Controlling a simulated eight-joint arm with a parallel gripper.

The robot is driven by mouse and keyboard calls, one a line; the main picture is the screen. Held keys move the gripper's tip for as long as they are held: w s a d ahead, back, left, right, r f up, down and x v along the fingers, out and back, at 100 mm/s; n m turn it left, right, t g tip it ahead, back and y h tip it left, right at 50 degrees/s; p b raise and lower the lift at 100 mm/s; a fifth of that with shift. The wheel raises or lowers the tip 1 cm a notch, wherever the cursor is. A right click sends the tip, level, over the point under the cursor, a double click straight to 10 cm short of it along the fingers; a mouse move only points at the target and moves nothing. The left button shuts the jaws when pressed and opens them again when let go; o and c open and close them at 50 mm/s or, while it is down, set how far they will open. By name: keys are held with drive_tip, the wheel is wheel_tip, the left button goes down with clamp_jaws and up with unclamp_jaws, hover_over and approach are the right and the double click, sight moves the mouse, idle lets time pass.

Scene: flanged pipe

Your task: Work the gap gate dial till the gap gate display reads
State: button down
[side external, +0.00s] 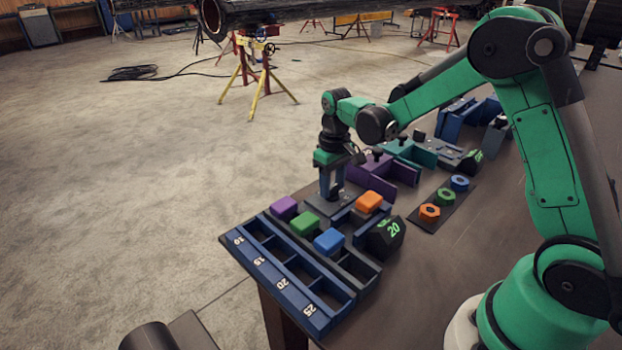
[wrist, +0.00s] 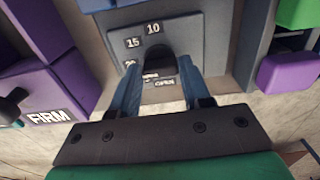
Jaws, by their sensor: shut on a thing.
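My gripper (side external: 331,193) points down at a grey dial plate at the near end of the bench. In the wrist view my gripper (wrist: 158,66) has its two blue fingers closed on either side of a dark dial knob (wrist: 157,60). The plate (wrist: 190,50) around the knob carries the labels 10, 15, 20 (partly hidden) and OPEN. In the side view the fingers hide the knob. A black display (side external: 388,238) right of the plate reads 20 in green.
Purple, green, blue and orange (side external: 369,202) blocks sit around the plate. A blue slotted tray (side external: 268,262) marked 10, 15, 20, 25 lies at the front edge. Ring-shaped parts stand on a dark mat (side external: 425,222). A purple fixture (wrist: 35,85) labelled FIRM is at left in the wrist view.

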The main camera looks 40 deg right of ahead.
sight(332, 187)
drive_tip(key=shift+c, duration=2)
unclamp_jaws()
drive_tip(key=shift+r, duration=0.15)
drive_tip(key=shift+r, duration=2.7)
